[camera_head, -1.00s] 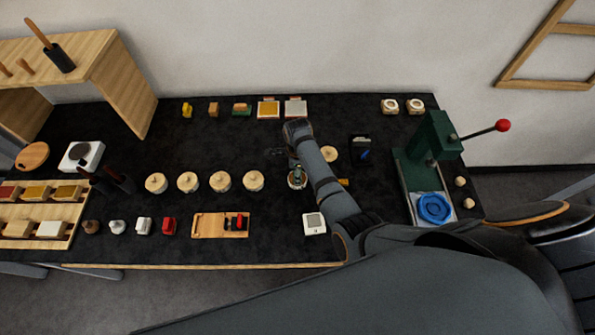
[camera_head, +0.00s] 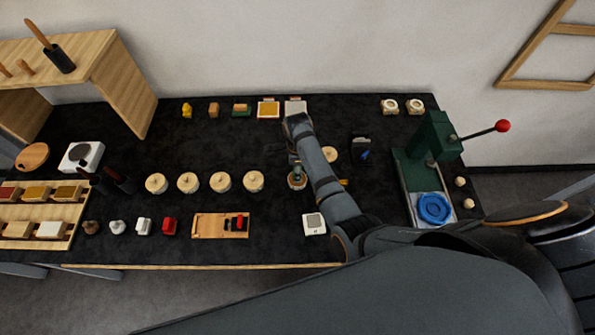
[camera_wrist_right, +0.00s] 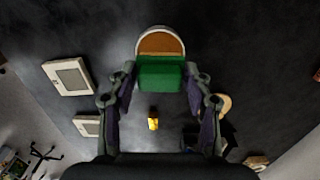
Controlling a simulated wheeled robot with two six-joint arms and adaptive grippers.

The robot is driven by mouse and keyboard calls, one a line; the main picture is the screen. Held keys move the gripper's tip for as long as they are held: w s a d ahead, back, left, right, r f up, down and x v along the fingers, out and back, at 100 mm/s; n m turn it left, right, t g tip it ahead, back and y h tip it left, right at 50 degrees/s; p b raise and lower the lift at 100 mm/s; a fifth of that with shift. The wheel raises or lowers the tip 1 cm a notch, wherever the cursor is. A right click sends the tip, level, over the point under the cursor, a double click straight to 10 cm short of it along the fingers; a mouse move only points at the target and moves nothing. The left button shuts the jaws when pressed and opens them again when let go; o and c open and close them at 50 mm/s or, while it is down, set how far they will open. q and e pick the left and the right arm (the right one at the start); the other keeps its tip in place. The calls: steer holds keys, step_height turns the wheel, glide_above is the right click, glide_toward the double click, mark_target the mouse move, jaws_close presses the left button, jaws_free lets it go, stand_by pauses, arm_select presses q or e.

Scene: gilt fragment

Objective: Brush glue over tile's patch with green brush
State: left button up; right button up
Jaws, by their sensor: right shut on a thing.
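My right gripper (camera_wrist_right: 160,78) is shut on the green block-like handle of the brush (camera_wrist_right: 160,72) in the right wrist view. A round pot (camera_wrist_right: 181,42) with a pale rim and orange-brown inside lies just beyond the handle. The bristles are hidden. In the head view, the brush (camera_head: 296,168) appears over or in the pot (camera_head: 297,184); I cannot tell how deep. My right forearm covers much of the gripper there. A white slab with a grey square (camera_head: 314,223) sits below the pot; it also shows in the wrist view (camera_wrist_right: 68,76). My left gripper is not in view.
Several lidded round pots (camera_head: 220,181) stand left of the brush pot. Two framed flat pieces, one golden (camera_head: 268,109), one grey (camera_head: 295,107), lie at the back. A green press (camera_head: 434,140) with a red-knobbed lever stands right. A yellow piece (camera_wrist_right: 153,122) lies nearby.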

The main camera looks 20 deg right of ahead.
steer(key=shift+r, duration=2.35)
steer(key=shift+f, duration=0.15)
step_height(320, 180, down, 7)
steer(key=shift+r, duration=0.1)
steer(key=shift+s, duration=0.1)
